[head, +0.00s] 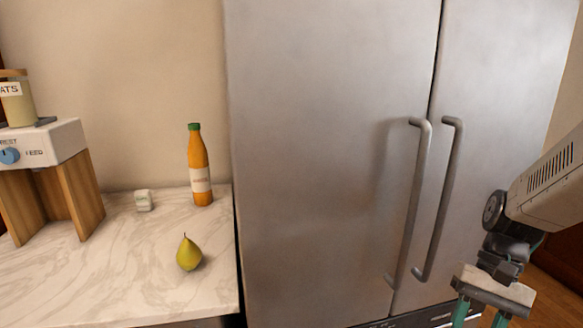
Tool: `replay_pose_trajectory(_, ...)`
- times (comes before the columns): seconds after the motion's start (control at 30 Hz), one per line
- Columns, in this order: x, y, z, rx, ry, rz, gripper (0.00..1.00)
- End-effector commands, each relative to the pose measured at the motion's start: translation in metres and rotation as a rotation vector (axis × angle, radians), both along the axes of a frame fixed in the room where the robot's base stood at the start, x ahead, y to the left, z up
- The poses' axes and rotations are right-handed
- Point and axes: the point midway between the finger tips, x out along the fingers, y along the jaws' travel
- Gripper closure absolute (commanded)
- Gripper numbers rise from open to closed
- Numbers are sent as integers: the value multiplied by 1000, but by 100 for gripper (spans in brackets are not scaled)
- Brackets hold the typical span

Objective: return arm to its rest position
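My gripper (481,316) hangs at the lower right in the head view, in front of the fridge's right side and pointing down. Its two teal fingers stand apart with a gap between them, and nothing shows in the visible part of the gap. The fingertips are cut off by the bottom edge of the picture. My arm (548,180) comes in from the right edge.
A steel fridge (325,150) with two vertical handles (421,200) stands left of my gripper. The marble counter (125,285) at left holds an orange bottle (198,170), a pear (189,253), a small white box (143,200) and a white appliance (45,145) on wooden legs.

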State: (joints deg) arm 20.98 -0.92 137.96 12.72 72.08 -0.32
Motion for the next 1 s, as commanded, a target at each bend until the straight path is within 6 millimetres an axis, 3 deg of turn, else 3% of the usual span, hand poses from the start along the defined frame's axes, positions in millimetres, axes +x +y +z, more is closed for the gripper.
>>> replay_pose_trajectory(0.2,-32,13,43,-171,-180,199,58)
replay_pose_trajectory(0.6,-72,44,101,-315,-517,417,58)
replay_pose_trajectory(0.77,-75,51,112,-317,-581,450,58)
replay_pose_trajectory(1.0,-75,53,111,-314,-578,458,58)
